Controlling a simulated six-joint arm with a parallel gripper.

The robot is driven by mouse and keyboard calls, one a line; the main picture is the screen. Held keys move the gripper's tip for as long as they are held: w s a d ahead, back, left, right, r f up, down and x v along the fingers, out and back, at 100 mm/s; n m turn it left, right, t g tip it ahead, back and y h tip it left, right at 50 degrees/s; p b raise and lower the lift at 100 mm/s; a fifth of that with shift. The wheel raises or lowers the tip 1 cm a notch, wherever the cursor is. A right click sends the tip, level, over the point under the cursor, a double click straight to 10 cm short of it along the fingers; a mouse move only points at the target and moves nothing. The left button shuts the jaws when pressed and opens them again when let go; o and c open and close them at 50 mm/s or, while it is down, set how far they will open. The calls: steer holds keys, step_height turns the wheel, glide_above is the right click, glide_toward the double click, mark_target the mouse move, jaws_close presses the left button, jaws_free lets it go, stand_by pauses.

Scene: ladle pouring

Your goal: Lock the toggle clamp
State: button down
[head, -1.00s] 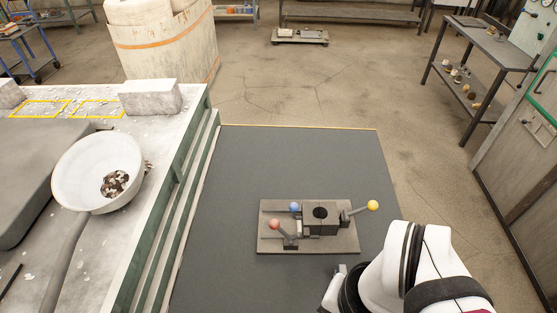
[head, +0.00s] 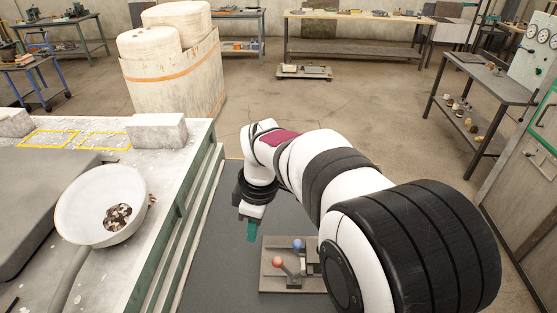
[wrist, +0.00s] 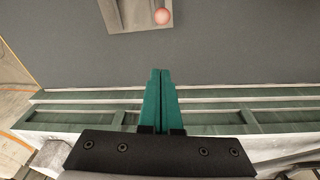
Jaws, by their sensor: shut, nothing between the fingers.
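The clamp fixture is a grey base plate (head: 272,285) on the dark mat, partly hidden behind my arm in the head view. A lever with a red ball (head: 278,262) and a blue ball (head: 298,244) show on it; I cannot tell for sure which handle is the toggle clamp's. My gripper (head: 251,238) is shut and empty, its teal fingers pointing down beside the plate's far left corner. In the wrist view the shut fingertips (wrist: 161,72) are apart from the red ball (wrist: 162,16) and the plate's edge (wrist: 125,18).
A bench with green sides (head: 190,230) runs along the left, close to my gripper in the wrist view. A white ladle bowl (head: 85,215) holding dark and pale bits rests on it. The grey mat (head: 210,265) is bare left of the plate.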

mark_target(285, 270)
steer(key=shift+a, duration=0.1)
step_height(285, 270, down, 10)
steer(key=a, duration=0.1)
steer(key=shift+d+r, duration=0.2)
steer(key=shift+d, duration=0.75)
steer(key=shift+d+r, duration=0.2)
steer(key=shift+d, duration=0.7)
steer(key=shift+d+r, duration=0.1)
steer(key=shift+d+r+y, duration=0.15)
steer(key=shift+d+y, duration=0.05)
steer(key=shift+y, duration=0.2)
